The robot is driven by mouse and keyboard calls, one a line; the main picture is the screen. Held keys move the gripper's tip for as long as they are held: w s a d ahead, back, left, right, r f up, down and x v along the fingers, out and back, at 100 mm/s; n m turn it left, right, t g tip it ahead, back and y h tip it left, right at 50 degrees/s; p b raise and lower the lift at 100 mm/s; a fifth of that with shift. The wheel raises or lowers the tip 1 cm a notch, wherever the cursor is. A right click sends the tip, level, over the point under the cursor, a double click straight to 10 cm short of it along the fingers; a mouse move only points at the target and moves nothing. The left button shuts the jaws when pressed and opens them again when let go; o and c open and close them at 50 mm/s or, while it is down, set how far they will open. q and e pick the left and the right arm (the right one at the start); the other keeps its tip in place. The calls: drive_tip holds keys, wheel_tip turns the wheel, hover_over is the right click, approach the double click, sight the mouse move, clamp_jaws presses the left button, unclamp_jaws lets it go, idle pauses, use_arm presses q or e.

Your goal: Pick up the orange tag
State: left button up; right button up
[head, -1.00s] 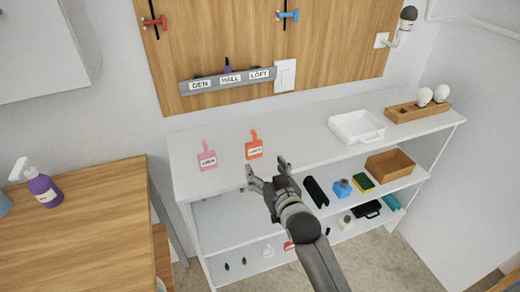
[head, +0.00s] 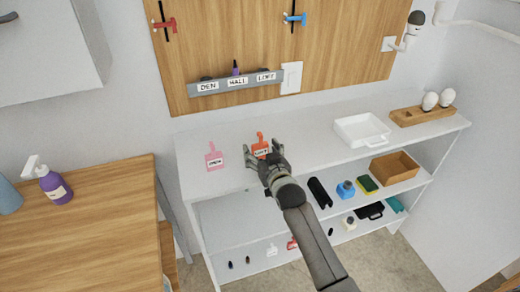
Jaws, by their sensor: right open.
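The orange tag (head: 261,147) lies flat on the top of the white shelf unit, with its narrow tab toward the wall and a white label on its body. My right gripper (head: 264,155) is open at the tag's near edge, and its fingers hide the lower part of the tag. I cannot tell whether the fingers touch it. A pink tag (head: 214,157) with a white label lies to the left on the same shelf top. My left gripper is not in view.
A white tray (head: 345,131) and a wooden holder (head: 408,117) with white bulbs stand on the shelf top (head: 312,142) at right. A labelled grey rail (head: 218,90) is on the wooden board behind. A wooden table (head: 90,225) stands at left.

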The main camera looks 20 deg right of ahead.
drive_tip(key=shift+w+a+f, duration=0.1)
drive_tip(key=shift+w+f, duration=0.05)
drive_tip(key=shift+w, duration=0.55)
drive_tip(key=c, duration=1.1)
